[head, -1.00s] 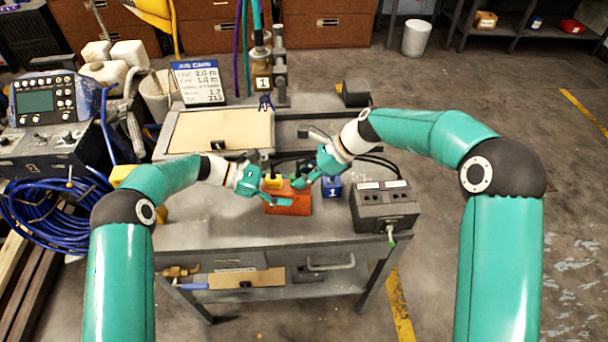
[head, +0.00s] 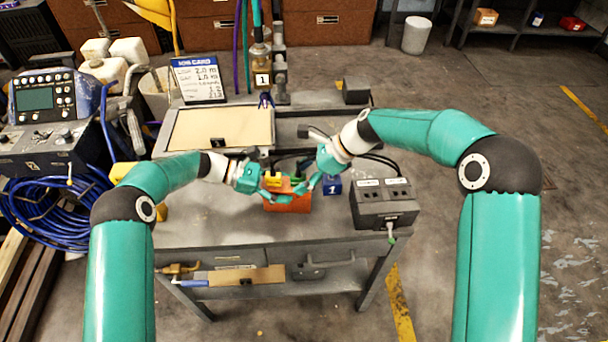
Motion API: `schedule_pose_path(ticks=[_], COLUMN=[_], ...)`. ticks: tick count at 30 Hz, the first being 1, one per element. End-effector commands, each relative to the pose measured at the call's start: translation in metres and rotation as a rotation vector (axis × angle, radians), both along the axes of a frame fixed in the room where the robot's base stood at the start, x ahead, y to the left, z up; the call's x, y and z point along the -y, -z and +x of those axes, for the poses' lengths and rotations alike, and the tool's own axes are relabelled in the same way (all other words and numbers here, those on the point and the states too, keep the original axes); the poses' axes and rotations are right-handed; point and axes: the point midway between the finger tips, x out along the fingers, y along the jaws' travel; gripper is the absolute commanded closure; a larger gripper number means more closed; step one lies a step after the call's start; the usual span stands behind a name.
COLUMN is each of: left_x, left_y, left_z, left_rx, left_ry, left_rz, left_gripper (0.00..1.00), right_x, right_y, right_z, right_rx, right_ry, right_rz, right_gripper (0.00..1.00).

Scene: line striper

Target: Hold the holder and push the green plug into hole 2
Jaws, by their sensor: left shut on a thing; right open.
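The orange holder (head: 292,206) sits on the grey workbench near its front middle, with a yellow piece (head: 272,181) at its upper left. My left gripper (head: 281,197) is shut on the holder from the left. My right gripper (head: 306,186) is open, just above the holder's right end. I cannot tell whether it touches anything there. A small dark-green bit (head: 303,166) shows behind the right gripper; I cannot tell if it is the green plug. The holes and their numbers are hidden by the grippers or too small to make out.
A blue block marked 1 (head: 332,186) stands right of the holder. A black box with sockets (head: 384,205) is at the bench's right end, with black cables behind. A tan-topped panel (head: 220,131) lies behind.

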Motion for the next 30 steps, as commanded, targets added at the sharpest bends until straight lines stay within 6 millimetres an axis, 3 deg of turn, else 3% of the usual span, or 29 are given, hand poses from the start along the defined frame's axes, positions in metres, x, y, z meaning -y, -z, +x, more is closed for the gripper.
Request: schedule_pose_path(ticks=[8, 30], left_x=[0.000, 0.000], left_y=[0.000, 0.000], left_z=[0.000, 0.000], left_rx=[-0.001, -0.001], left_ry=[0.001, 0.001], left_rz=[-0.001, -0.001], left_gripper=[0.94, 0.94], right_x=[0.002, 0.035], right_y=[-0.003, -0.042], right_z=[0.000, -0.004], right_rx=[0.001, 0.000], right_ry=[0.001, 0.001], right_rz=[0.000, 0.001], right_gripper=[0.32, 0.32])
